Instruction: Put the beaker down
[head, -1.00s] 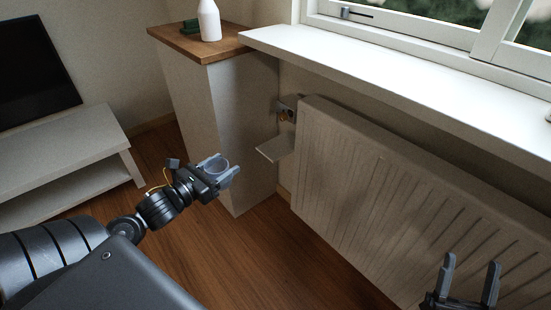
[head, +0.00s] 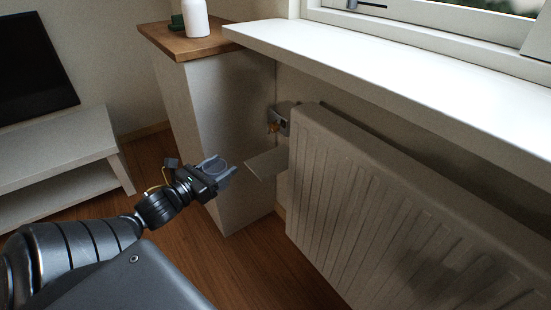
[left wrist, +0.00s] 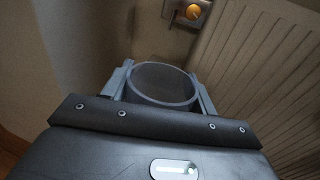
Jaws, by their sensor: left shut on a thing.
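The beaker (head: 213,167) is a small grey, open-topped cup. My left gripper (head: 222,174) is shut on it, with a finger on either side. In the left wrist view the beaker (left wrist: 162,84) sits between the two fingers, its round rim showing and its lower part hidden by my gripper body. In the head view the beaker is held just left of a small pale shelf (head: 268,163) and appears apart from it. My right gripper is out of view.
A white radiator (head: 400,210) stands right of the small shelf, under a white windowsill (head: 400,62). A valve box (head: 281,120) with an orange knob (left wrist: 193,12) is above the shelf. A wood-topped pillar (head: 178,42) carries a white bottle (head: 195,18).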

